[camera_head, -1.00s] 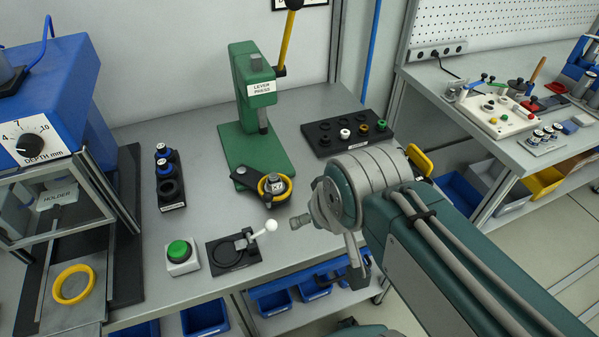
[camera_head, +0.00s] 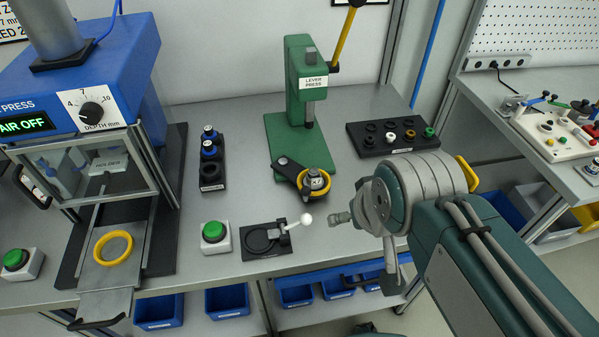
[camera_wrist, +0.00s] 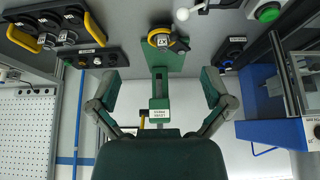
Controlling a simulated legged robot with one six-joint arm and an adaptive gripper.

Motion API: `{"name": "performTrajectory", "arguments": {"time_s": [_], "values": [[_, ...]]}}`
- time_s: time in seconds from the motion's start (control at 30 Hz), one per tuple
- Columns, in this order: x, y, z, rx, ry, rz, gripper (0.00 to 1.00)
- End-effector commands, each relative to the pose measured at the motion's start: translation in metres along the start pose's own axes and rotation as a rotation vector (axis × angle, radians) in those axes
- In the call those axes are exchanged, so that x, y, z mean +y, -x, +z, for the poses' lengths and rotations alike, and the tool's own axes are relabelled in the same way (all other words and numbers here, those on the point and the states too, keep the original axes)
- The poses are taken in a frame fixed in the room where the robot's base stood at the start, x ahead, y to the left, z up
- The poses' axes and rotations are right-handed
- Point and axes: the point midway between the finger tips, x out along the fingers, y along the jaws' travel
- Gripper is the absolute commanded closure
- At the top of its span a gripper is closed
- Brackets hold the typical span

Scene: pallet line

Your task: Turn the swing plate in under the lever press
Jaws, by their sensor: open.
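The green lever press (camera_head: 299,80) stands upright on its green base, with a yellow lever (camera_head: 343,40) pointing up. The black swing plate (camera_head: 288,168) reaches from its pivot towards the front right edge of the base, out in front of the ram. Its yellow ring (camera_head: 307,188) surrounds a small light part (camera_head: 314,181). The plate's yellow ring also shows in the wrist view (camera_wrist: 153,36). My gripper (camera_wrist: 158,79) is open and empty, its fingers on either side of the press in that view. In the head view it is right of the swing plate, apart from it.
A black toggle clamp with a white knob (camera_head: 306,219) and a green button (camera_head: 214,232) stand in front left. A black rack of parts (camera_head: 395,137) is at the back right. The blue air press (camera_head: 95,75) is left. Bare bench lies between plate and rack.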

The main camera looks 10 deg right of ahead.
Motion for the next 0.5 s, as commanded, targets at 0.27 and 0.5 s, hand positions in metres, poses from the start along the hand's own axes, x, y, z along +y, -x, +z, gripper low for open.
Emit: {"name": "performTrajectory", "arguments": {"time_s": [0.27,0.5], "values": [[-0.004,-0.008,-0.009,-0.041,-0.066,0.015,1.00],[-0.016,-0.030,-0.029,-0.117,-0.235,0.076,1.00]]}}
